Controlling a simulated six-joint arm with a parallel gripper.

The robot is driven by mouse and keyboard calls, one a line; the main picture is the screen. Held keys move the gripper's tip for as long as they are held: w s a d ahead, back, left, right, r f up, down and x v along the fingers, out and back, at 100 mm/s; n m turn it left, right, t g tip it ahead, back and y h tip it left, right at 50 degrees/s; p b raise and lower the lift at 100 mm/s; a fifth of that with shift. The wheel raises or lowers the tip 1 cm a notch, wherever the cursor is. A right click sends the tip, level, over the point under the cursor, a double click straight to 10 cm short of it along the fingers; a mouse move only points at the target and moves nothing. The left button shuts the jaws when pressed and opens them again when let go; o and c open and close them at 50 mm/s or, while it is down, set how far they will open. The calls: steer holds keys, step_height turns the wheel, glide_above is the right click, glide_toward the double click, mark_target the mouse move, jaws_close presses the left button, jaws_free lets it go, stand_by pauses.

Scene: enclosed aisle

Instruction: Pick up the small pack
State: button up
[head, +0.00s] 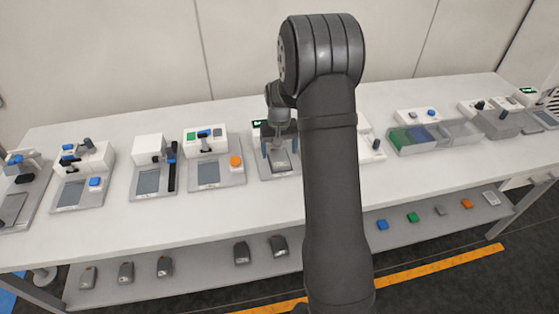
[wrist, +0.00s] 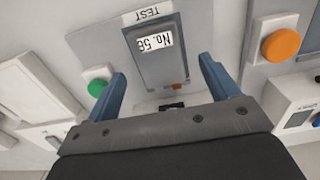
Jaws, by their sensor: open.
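In the head view the pack (head: 281,161) is small and partly hidden by my gripper. My gripper (wrist: 163,70) is open, with its two blue fingers to either side of the pack in the wrist view. The fingers look empty; how high they are above the pack I cannot tell. In the head view my gripper (head: 280,152) is over the station, mid-bench.
A green button (wrist: 97,87) is beside the left finger. The neighbouring station with an orange button (head: 236,161) is close by. More stations line the white bench (head: 150,225). Several grey packs (head: 164,267) lie on the lower shelf. A divided clear bin (head: 412,139) stands at right.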

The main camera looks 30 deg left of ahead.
mark_target(280, 158)
step_height(280, 158, down, 3)
steer(key=shift+w+f, duration=0.1)
steer(key=shift+f, duration=0.05)
steer(key=c, duration=1.2)
steer(key=shift+c, duration=0.2)
